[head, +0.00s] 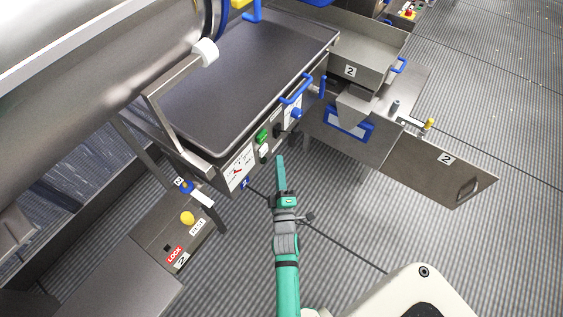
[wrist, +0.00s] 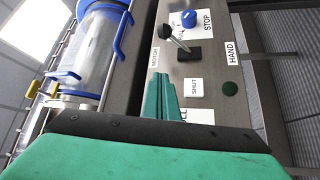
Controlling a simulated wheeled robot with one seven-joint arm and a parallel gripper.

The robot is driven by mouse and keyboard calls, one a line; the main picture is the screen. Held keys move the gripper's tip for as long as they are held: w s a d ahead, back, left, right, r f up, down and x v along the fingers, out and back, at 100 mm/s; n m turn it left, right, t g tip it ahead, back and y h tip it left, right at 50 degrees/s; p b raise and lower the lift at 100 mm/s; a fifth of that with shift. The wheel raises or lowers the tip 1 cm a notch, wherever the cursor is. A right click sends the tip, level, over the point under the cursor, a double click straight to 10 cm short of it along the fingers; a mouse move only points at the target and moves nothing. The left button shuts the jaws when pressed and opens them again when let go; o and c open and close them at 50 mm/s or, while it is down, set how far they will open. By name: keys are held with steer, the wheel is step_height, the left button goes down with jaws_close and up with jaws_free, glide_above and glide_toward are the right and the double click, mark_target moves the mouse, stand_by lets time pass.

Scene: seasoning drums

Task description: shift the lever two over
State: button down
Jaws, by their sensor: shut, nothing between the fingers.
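In the head view the dark lever is small (head: 279,130). My gripper (head: 280,160) is shut and empty, in front of the panel's lower edge. In the wrist view its teal fingers (wrist: 161,80) are closed together, below the lever in the picture and apart from it. Another lever with a yellow knob (head: 187,218) stands on a plate marked LOCK, at lower left.
A blue knob (wrist: 189,18) sits by the STOP label, close to the lever. A gauge (head: 239,170) and blue handle (head: 297,90) flank the panel. Floor in front is clear.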

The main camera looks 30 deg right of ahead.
mark_target(289, 132)
steer(key=w+d, duration=0.5)
steer(key=d, duration=0.2)
steer(key=shift+w+d+r, duration=0.25)
steer(key=shift+w+r, duration=0.1)
steer(key=shift+r, duration=0.1)
steer(key=shift+f+m, duration=0.2)
steer(key=shift+m, duration=0.1)
steer(key=shift+d, duration=0.15)
